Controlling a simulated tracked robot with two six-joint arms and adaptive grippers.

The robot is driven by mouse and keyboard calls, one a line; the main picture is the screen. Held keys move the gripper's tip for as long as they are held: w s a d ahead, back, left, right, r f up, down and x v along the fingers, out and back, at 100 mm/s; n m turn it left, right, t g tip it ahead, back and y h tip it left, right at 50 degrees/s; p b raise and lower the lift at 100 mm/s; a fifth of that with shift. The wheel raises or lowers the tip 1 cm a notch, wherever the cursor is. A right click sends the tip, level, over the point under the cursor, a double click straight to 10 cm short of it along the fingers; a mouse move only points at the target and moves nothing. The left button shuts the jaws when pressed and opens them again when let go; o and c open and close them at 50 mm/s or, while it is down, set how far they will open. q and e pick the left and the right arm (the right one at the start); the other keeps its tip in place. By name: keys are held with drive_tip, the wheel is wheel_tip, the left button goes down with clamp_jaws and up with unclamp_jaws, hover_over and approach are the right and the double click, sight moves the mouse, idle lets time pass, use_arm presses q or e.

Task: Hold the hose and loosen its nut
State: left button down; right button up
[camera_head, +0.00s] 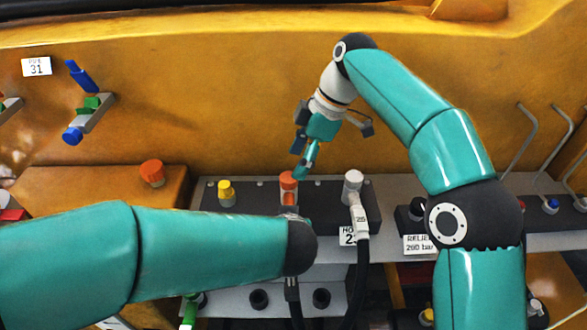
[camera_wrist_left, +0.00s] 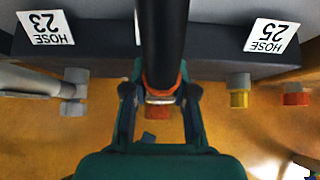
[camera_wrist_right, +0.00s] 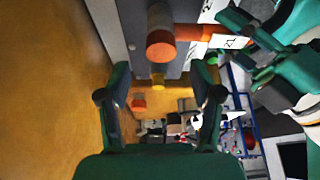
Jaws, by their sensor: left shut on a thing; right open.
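The orange-topped hose fitting (camera_head: 289,182) stands at the middle of the dark block. In the right wrist view its round orange nut end (camera_wrist_right: 160,46) faces me, with an orange collar and white tag to its right. My left gripper (camera_wrist_left: 160,97) is shut on the black hose (camera_wrist_left: 163,40), just at an orange band and a pale metal ring. In the head view my left forearm mostly hides that grip. My right gripper (camera_wrist_right: 160,95) is open and empty. In the head view it (camera_head: 304,166) is above and close to the orange fitting; contact cannot be told.
A yellow cap (camera_head: 226,190) and a white fitting (camera_head: 353,184) with a tagged black hose flank the orange one on the block. A larger orange cap (camera_head: 152,172) sits further left. Bent metal rods (camera_head: 520,140) stand at right. The yellow wall lies close behind.

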drive_tip(key=shift+v, duration=1.3)
use_arm(q)
drive_tip(key=c, duration=0.9)
unclamp_jaws()
drive_tip(key=shift+o, duration=0.2)
